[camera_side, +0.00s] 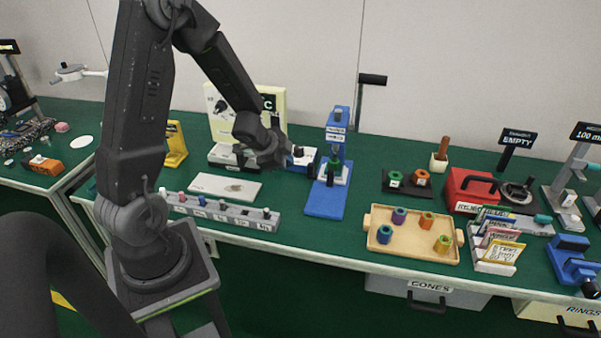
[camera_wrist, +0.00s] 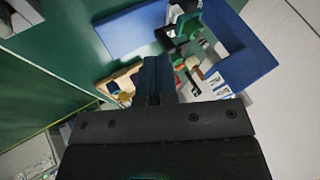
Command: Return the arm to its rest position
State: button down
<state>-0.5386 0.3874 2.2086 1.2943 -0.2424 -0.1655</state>
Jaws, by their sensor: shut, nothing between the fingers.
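My arm is folded over the left part of the green bench in the side view. My gripper (camera_side: 272,158) hangs in the air near the blue stand, above the bench. Its fingertips are small and dark there, against a dark and white device behind. In the wrist view the two dark fingers of my gripper (camera_wrist: 157,65) lie together, shut, with nothing seen between them. They point toward the blue stand (camera_side: 326,200) and wooden tray (camera_side: 410,253), both apart from the fingers. The tray is partly hidden by the fingers in the wrist view (camera_wrist: 103,88).
A grey rail (camera_side: 235,217) with several knobs lies along the front edge, left of the blue stand. A white plate (camera_side: 212,186) lies behind it. The wall (camera_side: 480,70) closes the back.

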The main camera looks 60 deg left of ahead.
notch_tip(320, 180, up, 9)
jog(key=d+n+y, duration=0.3)
jog(key=s+d+r+n+g+h, duration=0.1)
jog(key=s+d+r+n+h, duration=0.1)
jog(key=s+d+r, duration=0.3)
jog(key=s+d+r+n+h, duration=0.2)
jog(key=s+d+r, duration=0.4)
jog(key=s+d, duration=0.5)
jog(key=shift+d+r+n+g, duration=0.3)
jog(key=shift+d+g, duration=0.1)
jog(key=shift+d, duration=0.35)
